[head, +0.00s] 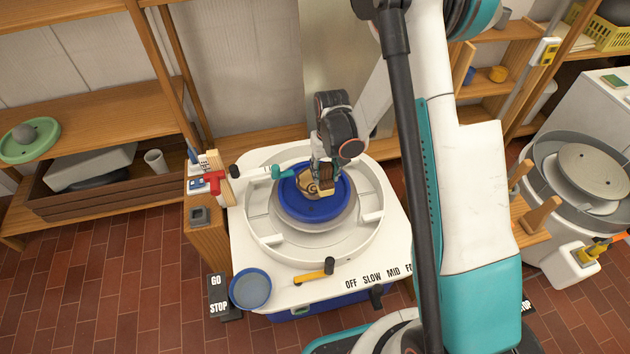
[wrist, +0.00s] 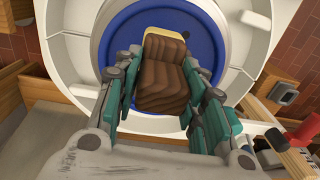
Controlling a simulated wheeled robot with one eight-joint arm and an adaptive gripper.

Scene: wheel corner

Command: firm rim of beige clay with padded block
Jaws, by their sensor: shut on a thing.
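The beige clay (head: 307,184) sits on a blue disc (head: 306,213) on the wheel, with a spiral mark on its top. My gripper (head: 325,176) is over the wheel, shut on the padded block, brown with a pale yellow end. In the wrist view the block (wrist: 162,80) is between the teal fingers, its yellow end against the blue disc (wrist: 112,50) behind. In the head view the block's lower end is beside or on the clay's right side; I cannot tell whether they touch. The clay is hidden behind the block in the wrist view.
A white splash pan (head: 262,236) surrounds the wheel. A yellow-handled tool (head: 314,273) lies at the table's front, near a speed lever (head: 376,296) and a blue-grey bowl (head: 250,288). A rack with red and teal tools (head: 212,180) stands at the left.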

